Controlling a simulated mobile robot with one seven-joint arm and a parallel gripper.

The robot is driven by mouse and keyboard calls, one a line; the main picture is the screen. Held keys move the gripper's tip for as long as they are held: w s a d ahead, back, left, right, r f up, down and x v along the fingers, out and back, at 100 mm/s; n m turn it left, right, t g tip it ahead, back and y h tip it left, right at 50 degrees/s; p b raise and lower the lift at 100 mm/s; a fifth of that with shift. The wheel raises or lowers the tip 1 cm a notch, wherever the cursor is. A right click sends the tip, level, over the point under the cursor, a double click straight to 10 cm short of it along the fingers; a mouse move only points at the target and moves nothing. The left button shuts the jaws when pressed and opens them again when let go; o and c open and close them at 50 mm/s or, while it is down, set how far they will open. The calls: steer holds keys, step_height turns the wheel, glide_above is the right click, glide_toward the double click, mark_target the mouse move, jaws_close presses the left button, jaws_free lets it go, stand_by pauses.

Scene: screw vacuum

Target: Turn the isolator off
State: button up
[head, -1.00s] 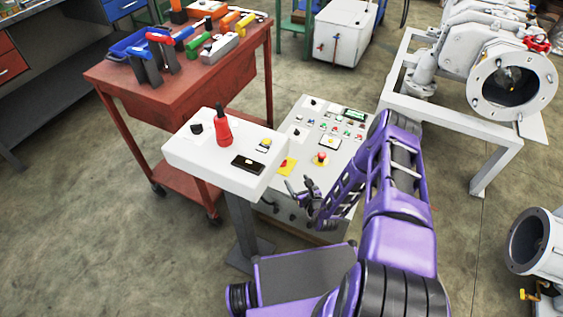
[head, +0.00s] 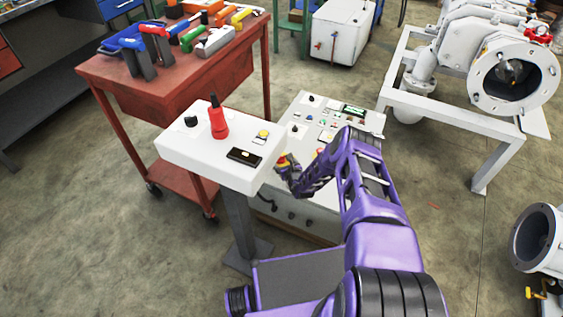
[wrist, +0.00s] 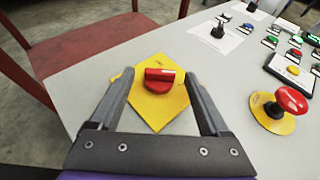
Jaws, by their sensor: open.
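The isolator is a red rotary knob (wrist: 160,80) on a yellow diamond plate (wrist: 158,107) on the grey panel. In the wrist view its grip bar lies roughly left to right. My gripper (wrist: 159,76) is open, with one finger on each side of the knob and visible gaps between. I cannot tell how high the fingertips are above the panel. In the head view my gripper (head: 284,166) is at the panel's near left part and mostly covers the knob and plate.
A red mushroom button (wrist: 291,99) on a yellow disc stands right of the knob. Black switches and several small buttons lie farther back. A white console (head: 205,165) with a red lever (head: 217,122) stands close left, and a red tool cart (head: 185,100) is behind it.

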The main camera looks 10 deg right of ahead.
steer(key=shift+w+a+f, duration=0.1)
steer(key=shift+w+f, duration=0.1)
steer(key=shift+w, duration=0.35)
jaws_close()
